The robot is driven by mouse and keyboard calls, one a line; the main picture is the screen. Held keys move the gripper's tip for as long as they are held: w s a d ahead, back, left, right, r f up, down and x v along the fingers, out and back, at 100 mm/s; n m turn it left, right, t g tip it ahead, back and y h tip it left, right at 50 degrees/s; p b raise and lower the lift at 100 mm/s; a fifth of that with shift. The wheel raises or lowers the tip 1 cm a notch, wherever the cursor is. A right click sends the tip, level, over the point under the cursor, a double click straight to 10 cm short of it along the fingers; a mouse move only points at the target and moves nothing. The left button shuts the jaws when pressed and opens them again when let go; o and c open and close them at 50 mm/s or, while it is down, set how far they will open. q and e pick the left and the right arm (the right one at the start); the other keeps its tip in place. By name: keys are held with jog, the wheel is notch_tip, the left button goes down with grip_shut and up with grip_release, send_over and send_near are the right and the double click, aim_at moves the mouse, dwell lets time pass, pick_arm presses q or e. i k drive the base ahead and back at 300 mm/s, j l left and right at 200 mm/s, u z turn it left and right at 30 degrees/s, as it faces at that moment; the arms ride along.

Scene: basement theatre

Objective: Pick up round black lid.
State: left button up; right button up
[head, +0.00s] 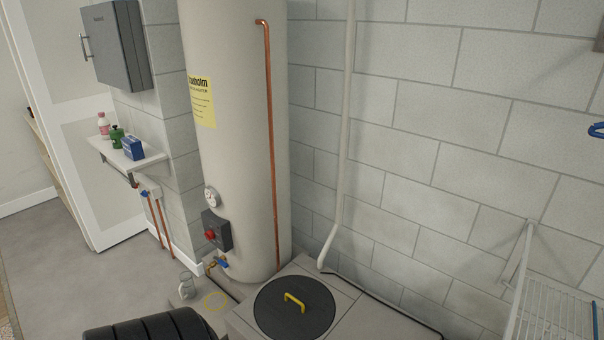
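The round black lid (276,316) lies flat on a pale grey square-topped block (343,291) at the bottom centre. A yellow handle (294,302) stands up from its middle. The block's front side is cut off by the lower picture edge. Neither my left nor my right gripper shows in the head view.
A tall water heater (232,120) with a copper pipe (269,150) stands close behind the lid. A white pipe (343,150) comes down behind the block. A wire rack (555,318) is at right.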

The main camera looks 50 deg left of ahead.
aim_at(289, 307)
jog(key=u, duration=1.8)
